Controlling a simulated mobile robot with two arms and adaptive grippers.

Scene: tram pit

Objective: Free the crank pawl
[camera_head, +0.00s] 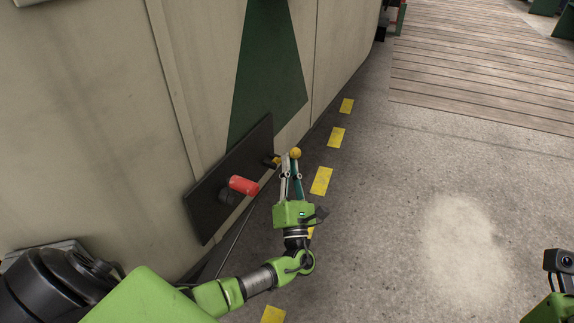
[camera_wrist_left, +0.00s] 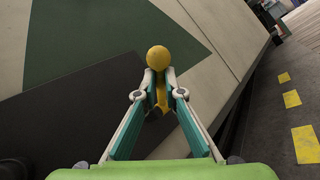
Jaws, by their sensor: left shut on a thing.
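A black plate (camera_head: 222,200) is mounted on the pale wall. A red cylindrical handle (camera_head: 243,185) sticks out from its lower left part. A small yellow lever with a round yellow knob (camera_head: 295,153) sticks out from the plate's right part; it also shows in the left wrist view, where its knob (camera_wrist_left: 158,57) stands above the fingertips. My left gripper (camera_head: 290,158) has its fingertips on either side of the lever just below the knob, shut on it. The lever's base is partly hidden by the fingers. Only a piece of my right arm shows at the lower right edge.
The wall has a dark green triangle (camera_head: 265,75) above the plate. Yellow floor marks (camera_head: 321,181) run along the wall's foot. Grey concrete floor (camera_head: 400,200) is open to the right, with wooden planks (camera_head: 480,60) beyond.

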